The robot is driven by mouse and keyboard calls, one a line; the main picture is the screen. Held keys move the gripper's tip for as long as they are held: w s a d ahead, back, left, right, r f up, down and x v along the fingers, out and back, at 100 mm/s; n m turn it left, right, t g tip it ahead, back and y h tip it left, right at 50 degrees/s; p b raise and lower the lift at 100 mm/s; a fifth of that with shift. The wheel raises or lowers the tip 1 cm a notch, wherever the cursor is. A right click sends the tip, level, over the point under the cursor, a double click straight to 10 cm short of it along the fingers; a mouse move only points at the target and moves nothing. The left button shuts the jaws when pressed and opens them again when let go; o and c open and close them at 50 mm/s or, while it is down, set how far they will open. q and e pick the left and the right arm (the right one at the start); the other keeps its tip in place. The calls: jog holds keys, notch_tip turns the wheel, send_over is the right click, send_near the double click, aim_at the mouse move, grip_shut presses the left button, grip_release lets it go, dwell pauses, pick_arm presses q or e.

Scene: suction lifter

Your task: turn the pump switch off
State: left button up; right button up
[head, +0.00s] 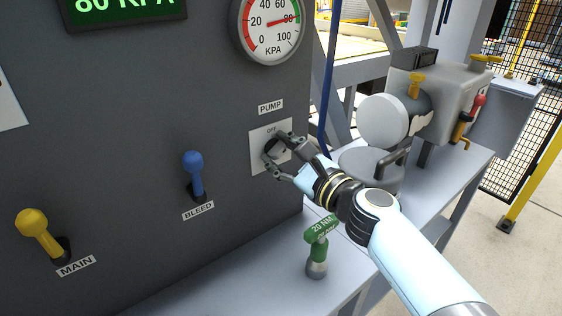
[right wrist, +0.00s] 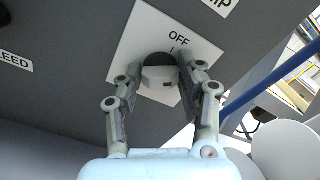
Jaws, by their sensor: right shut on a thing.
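In the right wrist view the knob (right wrist: 160,72) sits between the fingertips of my right gripper (right wrist: 160,80), just below the word OFF. The fingers hide part of the plate, and I cannot tell which way the knob points. My left gripper is not in view.
A blue BLEED lever (head: 194,172) and a yellow MAIN lever (head: 38,232) are to the left. The gauge (head: 268,28) above reads about 80 kPa. A green-topped tool (head: 317,250) stands on the bench below my arm. A grey pump unit (head: 440,95) and blue hose (head: 328,80) are to the right.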

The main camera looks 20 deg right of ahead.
jog(key=n+b, duration=0.3)
jog(key=n, duration=0.2)
jog(key=shift+f+n, duration=0.15)
jog(key=shift+n, duration=0.25)
jog(key=n+b, duration=0.2)
jog(key=n, duration=0.1)
jog(key=shift+n+b, duration=1)
jog(key=shift+n, duration=0.4)
jog(key=o, duration=1.1)
jog(key=shift+o, duration=0.2)
jog(key=shift+s, duration=0.1)
jog(key=v, duration=1.2)
